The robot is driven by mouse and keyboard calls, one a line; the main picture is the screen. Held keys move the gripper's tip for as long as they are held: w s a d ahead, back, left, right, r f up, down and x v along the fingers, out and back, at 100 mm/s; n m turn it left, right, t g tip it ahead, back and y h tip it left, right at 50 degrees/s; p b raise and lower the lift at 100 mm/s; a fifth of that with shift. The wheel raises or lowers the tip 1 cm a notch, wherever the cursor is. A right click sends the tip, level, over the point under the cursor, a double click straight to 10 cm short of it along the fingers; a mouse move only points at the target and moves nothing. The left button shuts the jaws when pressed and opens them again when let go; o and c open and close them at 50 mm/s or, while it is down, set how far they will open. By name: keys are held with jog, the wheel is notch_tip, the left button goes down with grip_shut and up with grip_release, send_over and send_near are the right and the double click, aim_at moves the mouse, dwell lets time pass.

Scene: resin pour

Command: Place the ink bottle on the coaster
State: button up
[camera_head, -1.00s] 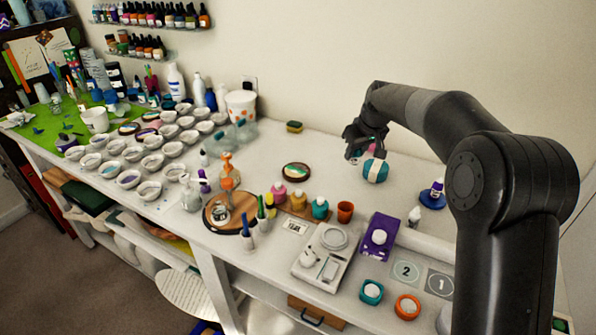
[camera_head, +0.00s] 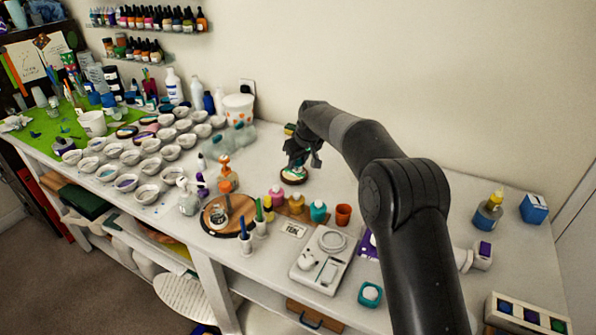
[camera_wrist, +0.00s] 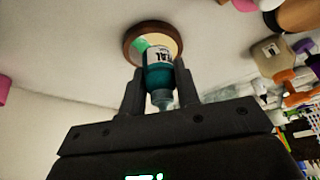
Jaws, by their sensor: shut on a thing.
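The teal ink bottle (camera_wrist: 159,78) with a white label is held between the two fingers of my gripper (camera_wrist: 160,92) in the wrist view. In the head view my gripper (camera_head: 299,163) hangs over the round wood-rimmed coaster (camera_head: 286,178), and the bottle is mostly hidden behind the fingers. In the wrist view the coaster (camera_wrist: 129,49) lies straight beyond the end of the bottle, with a green reflection on its pale centre. I cannot tell whether the bottle touches the coaster.
Pink, yellow and teal bottles (camera_head: 318,211) and an orange cup (camera_head: 343,215) stand in front of the coaster. A white scale (camera_head: 309,271) sits nearer the front edge.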

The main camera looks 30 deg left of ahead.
aim_at(298, 171)
jog(key=shift+f, duration=1.95)
jog(key=shift+f, duration=0.15)
jog(key=o, duration=1)
jog(key=shift+c, duration=0.2)
jog(key=v, duration=1.2)
jog(key=shift+d, duration=0.15)
